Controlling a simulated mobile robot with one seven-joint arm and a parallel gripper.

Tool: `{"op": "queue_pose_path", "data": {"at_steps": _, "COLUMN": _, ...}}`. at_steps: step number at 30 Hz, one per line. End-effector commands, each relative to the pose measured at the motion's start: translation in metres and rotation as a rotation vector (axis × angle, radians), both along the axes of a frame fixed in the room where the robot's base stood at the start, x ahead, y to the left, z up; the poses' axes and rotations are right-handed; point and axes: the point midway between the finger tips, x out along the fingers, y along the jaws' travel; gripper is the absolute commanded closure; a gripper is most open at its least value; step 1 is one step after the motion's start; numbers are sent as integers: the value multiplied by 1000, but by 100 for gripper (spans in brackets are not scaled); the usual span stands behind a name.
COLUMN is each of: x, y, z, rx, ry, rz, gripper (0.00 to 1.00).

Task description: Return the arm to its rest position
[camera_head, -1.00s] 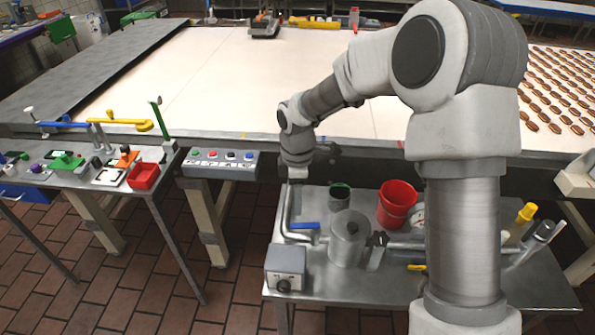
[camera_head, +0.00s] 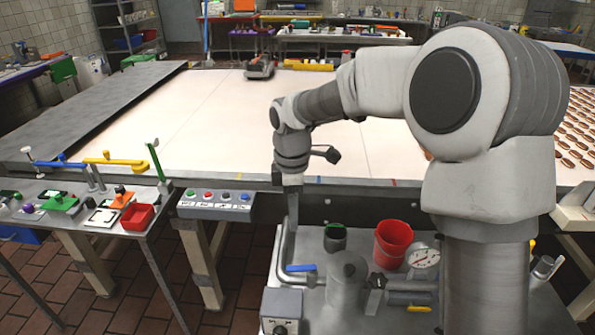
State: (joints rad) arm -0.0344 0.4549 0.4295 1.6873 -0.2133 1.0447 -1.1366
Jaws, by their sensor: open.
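My arm reaches from the right of the head view over the front edge of the large pale conveyor table (camera_head: 225,120). It is bent at the elbow, and its wrist hangs down. My gripper (camera_head: 292,184) is at the lower end, pointing down just in front of the table edge and above the pipe of the metal side table. It is small here and partly merges with the pipe behind it. It is open, and I see nothing held in it.
Below the wrist stand a steel cylinder (camera_head: 346,283), a red bucket (camera_head: 392,244), a green-rimmed cup (camera_head: 335,238) and a gauge (camera_head: 423,257). A button box (camera_head: 216,204) is left of the wrist.

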Motion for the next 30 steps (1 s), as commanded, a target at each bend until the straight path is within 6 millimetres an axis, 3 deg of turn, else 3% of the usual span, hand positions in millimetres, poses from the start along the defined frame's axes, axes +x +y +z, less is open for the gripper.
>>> {"op": "queue_pose_path", "data": {"at_steps": 5, "x": -4, "y": -8, "z": 10, "rx": -7, "ry": -19, "rz": -46, "gripper": 48}}
{"op": "queue_pose_path", "data": {"at_steps": 11, "x": -30, "y": -41, "z": 49, "rx": -25, "ry": -100, "rz": -272, "gripper": 48}}
{"op": "queue_pose_path", "data": {"at_steps": 21, "x": -99, "y": -106, "z": 105, "rx": 31, "ry": -253, "rz": -779, "gripper": 48}}
{"op": "queue_pose_path", "data": {"at_steps": 30, "x": -170, "y": -149, "z": 126, "rx": 185, "ry": -350, "rz": -1228, "gripper": 48}}
